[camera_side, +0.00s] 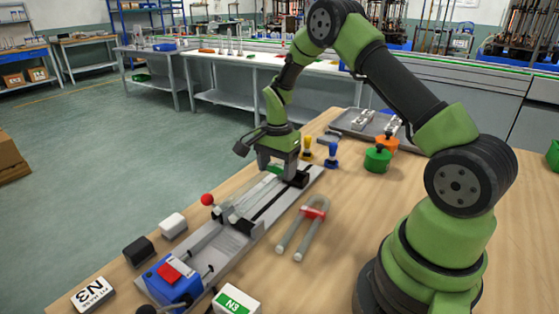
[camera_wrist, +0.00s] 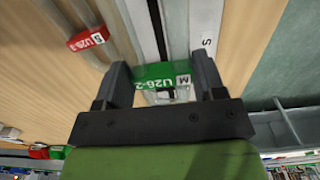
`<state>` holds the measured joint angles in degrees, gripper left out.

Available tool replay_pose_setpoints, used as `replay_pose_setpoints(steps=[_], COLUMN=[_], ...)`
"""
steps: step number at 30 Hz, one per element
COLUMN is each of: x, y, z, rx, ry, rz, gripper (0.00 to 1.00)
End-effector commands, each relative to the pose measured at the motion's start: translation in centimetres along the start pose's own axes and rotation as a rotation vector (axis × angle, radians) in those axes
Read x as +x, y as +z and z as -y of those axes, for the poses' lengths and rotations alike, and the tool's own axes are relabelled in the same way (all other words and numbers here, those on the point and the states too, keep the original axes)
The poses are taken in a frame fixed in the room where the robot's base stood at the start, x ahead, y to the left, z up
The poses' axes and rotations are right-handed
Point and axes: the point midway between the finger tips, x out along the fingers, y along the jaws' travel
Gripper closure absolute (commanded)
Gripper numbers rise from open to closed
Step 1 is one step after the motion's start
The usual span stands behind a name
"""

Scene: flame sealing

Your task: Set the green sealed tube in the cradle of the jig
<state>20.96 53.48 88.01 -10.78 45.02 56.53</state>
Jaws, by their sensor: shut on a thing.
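My gripper (camera_side: 277,164) is low over the far part of the jig (camera_side: 215,245), a long grey rail with dark slots. In the wrist view my gripper (camera_wrist: 161,80) is shut on the green tube (camera_wrist: 158,73), its green band marked U26-2 and M between the two fingers. In the side view only a little green of the tube (camera_side: 275,170) shows under my gripper. Pale clear rods (camera_side: 243,202) lie along the rail; I cannot tell if they are its legs. Whether the tube touches the cradle is hidden.
A red-banded U-shaped tube (camera_side: 314,212) lies on the table right of the jig. Yellow (camera_side: 307,142) and blue (camera_side: 331,150) pieces stand behind.

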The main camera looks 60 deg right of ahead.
Motion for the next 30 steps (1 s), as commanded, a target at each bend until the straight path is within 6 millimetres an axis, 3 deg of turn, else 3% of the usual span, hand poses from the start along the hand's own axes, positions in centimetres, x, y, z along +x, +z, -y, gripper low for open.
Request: replay_pose_setpoints(steps=[15, 30], x=[4.2, 5.1], y=[-0.1, -0.1], z=[0.0, 0.0], rx=[0.001, 0.001], ry=[0.0, 0.0], rz=[0.001, 0.0], gripper=[0.62, 0.62])
